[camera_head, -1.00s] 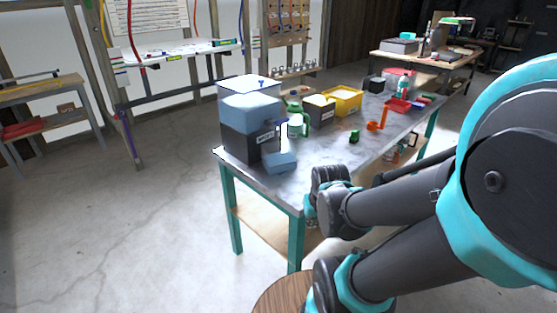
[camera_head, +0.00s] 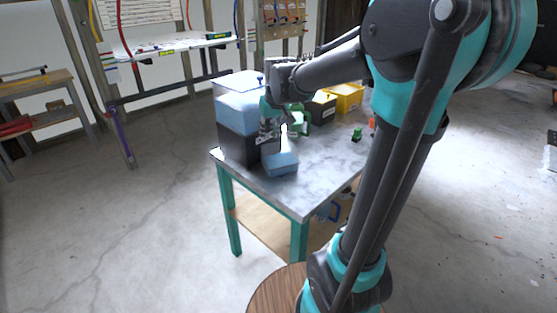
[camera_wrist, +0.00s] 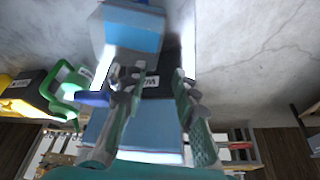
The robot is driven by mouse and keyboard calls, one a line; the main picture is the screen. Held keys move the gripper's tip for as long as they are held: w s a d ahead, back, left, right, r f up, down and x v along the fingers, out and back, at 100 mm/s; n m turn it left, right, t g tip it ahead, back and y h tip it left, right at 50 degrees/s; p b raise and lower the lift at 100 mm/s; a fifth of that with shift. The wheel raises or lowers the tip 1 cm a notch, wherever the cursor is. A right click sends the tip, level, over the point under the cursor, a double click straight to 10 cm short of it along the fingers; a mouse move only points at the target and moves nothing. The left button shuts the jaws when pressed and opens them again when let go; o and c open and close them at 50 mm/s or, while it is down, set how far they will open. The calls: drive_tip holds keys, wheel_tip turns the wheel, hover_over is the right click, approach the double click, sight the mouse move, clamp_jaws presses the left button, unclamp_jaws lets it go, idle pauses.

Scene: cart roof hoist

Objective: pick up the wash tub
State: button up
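The wash tub, as I take it, is the black bin (camera_head: 235,148) at the near left corner of the workbench; a white label shows on its black face (camera_wrist: 168,88) in the wrist view, partly covered. A large blue block (camera_head: 240,112) is above the black part, with a clear and white top over it. My gripper (camera_head: 270,130) is at the bin's right-hand face, pointing down. In the wrist view my gripper (camera_wrist: 157,78) has its two fingers apart, on either side of the labelled face. Contact with the bin cannot be told.
A small light-blue box (camera_head: 282,163) sits on the bench (camera_head: 310,185) right beside the bin. A green handled item (camera_head: 305,122), a black bin (camera_head: 322,107) and a yellow bin (camera_head: 347,97) stand behind. The front right of the bench top is clear.

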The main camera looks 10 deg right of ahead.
sight(266, 154)
drive_tip(key=x, duration=1)
drive_tip(key=shift+w+f, duration=0.1)
drive_tip(key=shift+x, duration=3.15)
drive_tip(key=shift+s, duration=0.2)
drive_tip(key=shift+c, duration=0.3)
clamp_jaws()
